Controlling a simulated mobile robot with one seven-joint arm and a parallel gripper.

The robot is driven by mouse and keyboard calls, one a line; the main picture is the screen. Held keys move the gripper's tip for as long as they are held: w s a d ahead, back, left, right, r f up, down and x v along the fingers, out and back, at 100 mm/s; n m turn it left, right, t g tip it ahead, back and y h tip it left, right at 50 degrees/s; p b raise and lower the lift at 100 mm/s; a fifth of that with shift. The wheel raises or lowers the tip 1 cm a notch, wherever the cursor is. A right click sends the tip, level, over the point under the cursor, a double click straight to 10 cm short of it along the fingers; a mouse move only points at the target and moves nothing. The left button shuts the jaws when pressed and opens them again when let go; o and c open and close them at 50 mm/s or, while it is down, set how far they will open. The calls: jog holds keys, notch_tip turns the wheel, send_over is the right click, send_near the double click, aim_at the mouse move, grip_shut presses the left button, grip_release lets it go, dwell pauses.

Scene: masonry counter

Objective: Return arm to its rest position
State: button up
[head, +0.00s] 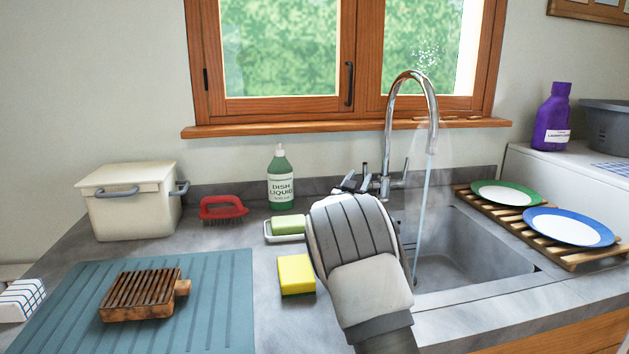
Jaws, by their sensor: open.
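My arm reaches up from the lower middle of the head view, in front of the counter and the left edge of the sink. My gripper (356,181) is at its far end, mostly hidden behind the grey and white wrist. Only small finger parts show above the wrist, apart from each other, close to the tap's base in the picture. The gripper is open, and I see nothing held in it.
Water runs from the tap (388,115) into the sink (462,250). A yellow sponge (296,275), a green soap bar (288,225) and a dish liquid bottle (281,180) stand left of my arm. Plates lie on a wooden rack (508,222) at right.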

jog(key=s+a+r+n+g+y, duration=0.25)
jog(key=s+y, duration=0.25)
jog(key=s, duration=0.7)
jog(key=s+a+r+n+g+y, duration=0.1)
jog(key=s+a+r+g+y, duration=0.2)
jog(key=s, duration=0.9)
jog(key=s+f+n+g+y, duration=0.1)
jog(key=s+f+g, duration=0.3)
jog(key=s, duration=1.1)
jog(key=s+f+n+g, duration=0.2)
jog(key=s+f, duration=0.3)
jog(key=s, duration=1)
notch_tip(320, 180, up, 19)
jog(key=s+p, duration=0.1)
jog(key=p, duration=1.9)
jog(key=shift+g, duration=0.35)
jog(key=shift+d, duration=0.1)
